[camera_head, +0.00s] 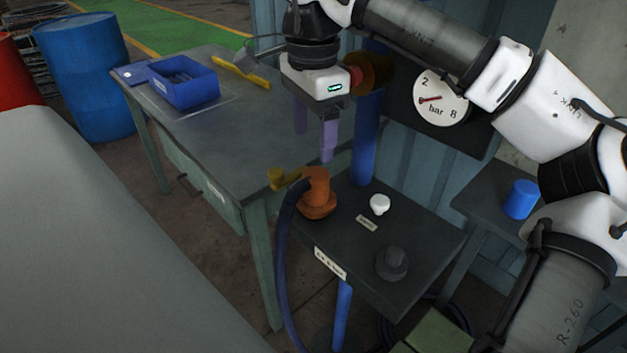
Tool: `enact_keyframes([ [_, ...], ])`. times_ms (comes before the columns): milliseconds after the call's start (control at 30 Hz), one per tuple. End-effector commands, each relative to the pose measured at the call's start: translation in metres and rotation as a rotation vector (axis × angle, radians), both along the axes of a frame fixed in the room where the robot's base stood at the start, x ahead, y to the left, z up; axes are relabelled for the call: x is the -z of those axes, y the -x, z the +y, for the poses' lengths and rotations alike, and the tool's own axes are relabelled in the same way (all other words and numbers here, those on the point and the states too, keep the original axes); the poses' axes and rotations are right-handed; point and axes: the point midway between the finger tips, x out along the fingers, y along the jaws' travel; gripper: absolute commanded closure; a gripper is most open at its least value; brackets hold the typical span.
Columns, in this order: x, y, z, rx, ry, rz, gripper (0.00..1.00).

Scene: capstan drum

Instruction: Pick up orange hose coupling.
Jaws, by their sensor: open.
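The orange hose coupling (317,190) stands upright on a dark shelf (430,245), towards its left rear. It has a wider orange base, and a dark blue hose (284,240) hangs down beside it over the shelf edge. A brass-coloured lever or fitting (285,180) shows just left of it. My gripper (314,135) hangs above and behind the coupling in the picture, with its two purple fingers pointing down. The fingers are apart with nothing between them. How far the fingertips are from the coupling in depth is hard to tell.
A white knob (379,204) and a dark knob (392,262) stand on the shelf. A blue post (366,145) and a pressure gauge (440,97) are behind. The workbench (240,130) at left holds a blue bin (183,82) and a yellow tool (240,73). A blue cup-like object (521,199) sits at right.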

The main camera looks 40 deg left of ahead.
Motion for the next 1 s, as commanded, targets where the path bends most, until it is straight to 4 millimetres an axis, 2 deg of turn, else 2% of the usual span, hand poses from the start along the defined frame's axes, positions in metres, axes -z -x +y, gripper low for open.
enact_keyframes([
  [133, 0.026, 0.000, -0.001, 0.000, 0.000, 0.002, 0.32],
  [367, 0.043, 0.001, -0.001, -0.001, -0.002, 0.003, 0.32],
  [700, 0.087, 0.003, -0.006, -0.002, -0.002, 0.003, 0.32],
  [1000, 0.092, 0.003, -0.006, -0.001, -0.003, 0.002, 0.34],
])
